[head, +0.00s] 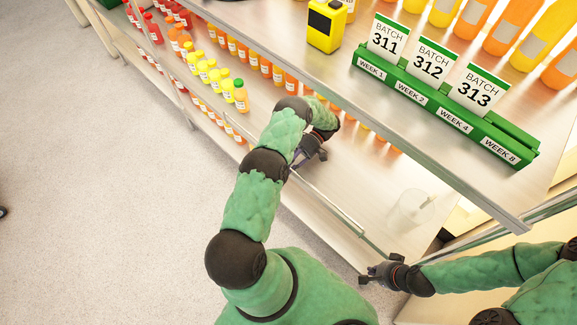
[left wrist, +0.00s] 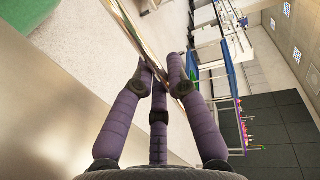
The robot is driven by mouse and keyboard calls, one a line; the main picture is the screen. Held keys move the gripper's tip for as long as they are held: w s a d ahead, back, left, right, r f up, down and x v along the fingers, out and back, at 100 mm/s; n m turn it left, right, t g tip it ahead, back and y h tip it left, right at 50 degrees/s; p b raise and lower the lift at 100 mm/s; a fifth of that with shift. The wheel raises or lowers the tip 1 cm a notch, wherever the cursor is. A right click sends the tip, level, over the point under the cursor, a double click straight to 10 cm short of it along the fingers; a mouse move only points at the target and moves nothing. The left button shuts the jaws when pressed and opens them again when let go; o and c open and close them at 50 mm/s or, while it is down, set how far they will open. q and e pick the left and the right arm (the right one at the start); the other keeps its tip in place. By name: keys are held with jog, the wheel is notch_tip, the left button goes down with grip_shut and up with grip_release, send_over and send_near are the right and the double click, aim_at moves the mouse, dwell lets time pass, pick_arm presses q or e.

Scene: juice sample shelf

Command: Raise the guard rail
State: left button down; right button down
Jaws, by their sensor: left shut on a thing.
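The guard rail (head: 332,208) is a thin metal bar along the front edge of the lower shelf. In the left wrist view the rail (left wrist: 140,42) runs from the top into the fingers. My left gripper (head: 318,152) reaches to the rail's left part and is shut on it; my own arm partly hides it in the head view. In the left wrist view the purple fingers of my left gripper (left wrist: 164,80) close around the bar. My right gripper (head: 366,277) appears open and empty, near the rail's right end and apart from it.
The lower shelf (head: 365,165) holds yellow and orange bottles (head: 240,95) and a clear cup (head: 416,207). The upper shelf (head: 400,120) overhangs it, with a green sign holder (head: 440,108), a yellow device (head: 327,25) and large bottles. The floor (head: 100,190) at left is clear.

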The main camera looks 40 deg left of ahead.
pick_arm(q)
jog(key=c, duration=1.2)
grip_release()
jog(key=shift+s+t+b, duration=0.3)
jog(key=shift+t+b, duration=0.3)
jog(key=shift+b, duration=0.25)
jog(key=shift+s+t, duration=0.25)
jog(key=shift+t, duration=0.05)
